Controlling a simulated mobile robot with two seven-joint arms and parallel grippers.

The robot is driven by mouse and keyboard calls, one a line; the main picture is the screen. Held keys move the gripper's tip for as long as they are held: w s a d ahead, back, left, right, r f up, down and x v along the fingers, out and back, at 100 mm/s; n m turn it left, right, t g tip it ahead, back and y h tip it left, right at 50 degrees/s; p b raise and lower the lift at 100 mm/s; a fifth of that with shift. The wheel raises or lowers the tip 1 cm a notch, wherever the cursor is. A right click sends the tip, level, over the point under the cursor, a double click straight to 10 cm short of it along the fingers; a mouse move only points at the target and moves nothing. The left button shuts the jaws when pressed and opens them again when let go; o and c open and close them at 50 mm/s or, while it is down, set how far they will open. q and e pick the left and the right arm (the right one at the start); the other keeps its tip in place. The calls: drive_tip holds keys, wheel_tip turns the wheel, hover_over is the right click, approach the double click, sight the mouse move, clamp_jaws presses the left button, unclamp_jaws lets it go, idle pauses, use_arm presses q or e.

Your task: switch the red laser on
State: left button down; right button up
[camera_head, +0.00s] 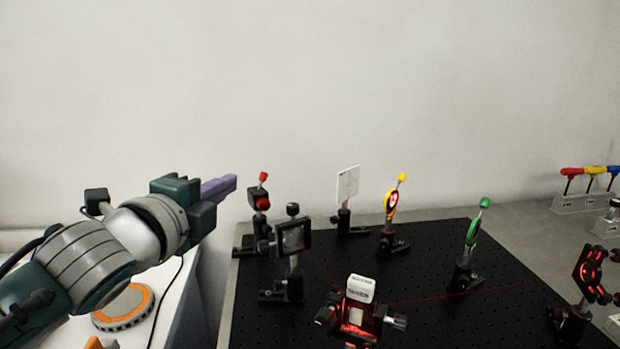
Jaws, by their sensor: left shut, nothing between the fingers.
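My left gripper (220,187) reaches in from the left with its purple fingers shut and empty. It is above the board's left edge, to the left of a post-mounted part with a red knob and red top (262,196). There seems to be a gap between them. A thin red beam (430,298) crosses the board between a white-topped block (361,288) with a red glow and a black mount with red-lit spots (590,275) at the right. Another faint red line runs from the block toward a square dark-framed optic (293,237). I cannot tell which part is the red laser or see its switch. My right gripper is not in view.
The black perforated board (400,270) also bears a white card (347,186), a yellow-ringed optic (392,203) and a green-ringed optic (473,228). A rack with red, yellow and blue handles (585,195) stands far right. An orange-rimmed disc (124,308) lies on the white surface below my left arm.

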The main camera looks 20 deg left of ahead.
use_arm(q)
drive_tip(key=shift+s+d+r, duration=0.15)
drive_tip(key=shift+s+r, duration=0.1)
drive_tip(key=shift+s, duration=0.55)
drive_tip(key=shift+s+d+r, duration=0.15)
drive_tip(key=shift+s+r, duration=0.05)
drive_tip(key=shift+s, duration=0.55)
drive_tip(key=shift+s+d+r, duration=0.15)
drive_tip(key=shift+s+r, duration=0.1)
drive_tip(key=shift+s, duration=0.55)
drive_tip(key=s+d+f+n+g+h, duration=0.1)
drive_tip(key=s+d+f+n+g, duration=0.35)
drive_tip(key=s, duration=0.35)
drive_tip(key=s+d+f+n+g+h, duration=0.1)
drive_tip(key=s+d+f+n+g, duration=0.25)
drive_tip(key=s+n, duration=0.35)
drive_tip(key=s+d+f+n+g+h, duration=0.1)
drive_tip(key=s+d+f+n+g, duration=0.3)
drive_tip(key=s, duration=0.5)
wheel_tip(320, 180, up, 36)
drive_tip(key=a+g+p, duration=0.1)
drive_tip(key=p, duration=3.5)
drive_tip(key=shift+r, duration=0.25)
drive_tip(key=shift+a+f, duration=0.1)
